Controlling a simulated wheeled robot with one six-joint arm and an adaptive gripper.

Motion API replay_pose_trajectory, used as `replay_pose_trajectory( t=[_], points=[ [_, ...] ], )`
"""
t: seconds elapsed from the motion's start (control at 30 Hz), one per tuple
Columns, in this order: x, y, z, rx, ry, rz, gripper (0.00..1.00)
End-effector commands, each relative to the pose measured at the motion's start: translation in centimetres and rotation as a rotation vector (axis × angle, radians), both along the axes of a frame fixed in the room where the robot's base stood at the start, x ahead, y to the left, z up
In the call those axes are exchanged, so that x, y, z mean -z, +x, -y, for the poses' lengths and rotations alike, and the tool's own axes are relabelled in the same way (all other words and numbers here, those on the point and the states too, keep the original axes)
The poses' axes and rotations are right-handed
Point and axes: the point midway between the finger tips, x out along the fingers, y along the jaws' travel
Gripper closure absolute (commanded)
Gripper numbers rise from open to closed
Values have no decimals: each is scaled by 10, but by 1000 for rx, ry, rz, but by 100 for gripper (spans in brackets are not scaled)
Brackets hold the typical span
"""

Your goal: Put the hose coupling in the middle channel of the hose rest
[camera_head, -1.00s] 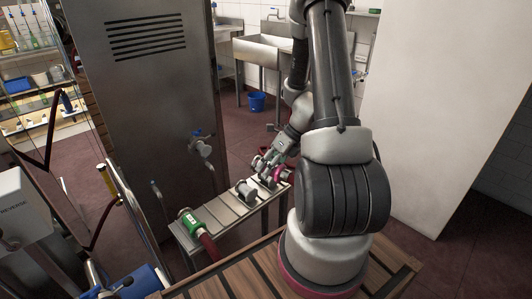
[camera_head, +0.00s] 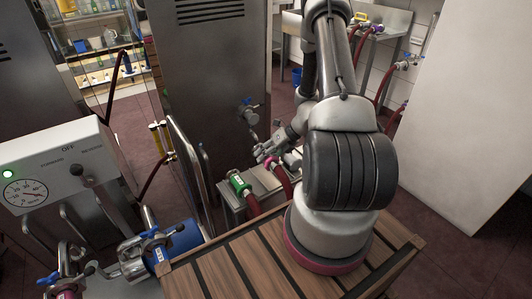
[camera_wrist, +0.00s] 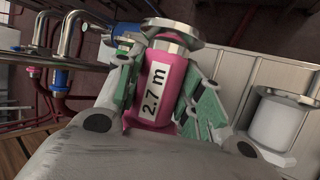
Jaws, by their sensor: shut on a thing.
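The pink hose coupling (camera_wrist: 160,85) has a silver flange and a label reading "2.7 m". In the wrist view it sits between the green-padded fingers of my gripper (camera_wrist: 165,95), which is shut on it. In the head view the pink coupling (camera_head: 292,160) and my gripper (camera_head: 268,155) are over the hose rest's far side, with a red hose hanging from the coupling. The grey hose rest (camera_head: 265,187) is partly hidden by my arm; its channels are hard to tell apart. A green coupling (camera_head: 240,183) with a red hose lies at its left side.
A grey flanged cylinder (camera_wrist: 278,122) stands beside my gripper in the wrist view.

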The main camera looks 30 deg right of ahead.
Motion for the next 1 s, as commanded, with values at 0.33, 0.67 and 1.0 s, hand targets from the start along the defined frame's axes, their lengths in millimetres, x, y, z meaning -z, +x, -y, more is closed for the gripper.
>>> replay_pose_trajectory(
  t=[0.33,0.67,1.0],
  points=[
    [34,0,0,0,0,0,100],
    [62,0,0,0,0,0,100],
    [73,-1,0,-1,-1,0,100]
  ],
)
